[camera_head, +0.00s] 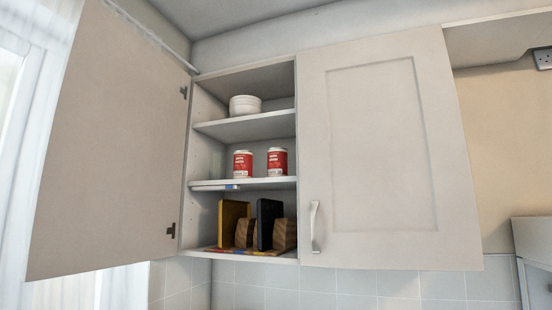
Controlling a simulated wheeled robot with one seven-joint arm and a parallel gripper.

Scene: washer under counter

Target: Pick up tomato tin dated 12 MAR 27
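Two red tins with white labelling stand upright side by side on the middle shelf (212,185) of the open wall cupboard in the head view. The left tin (243,163) and the right tin (277,161) look alike, with a small gap between them. Their print is too small to read, so I cannot tell which is dated 12 MAR 27. My gripper is not in view.
The left cupboard door (105,140) stands wide open; the right door (375,150) is shut. White bowls (245,105) sit on the top shelf. Below the tins, a yellow book (232,223) and a dark book (268,222) stand beside wooden blocks (285,234).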

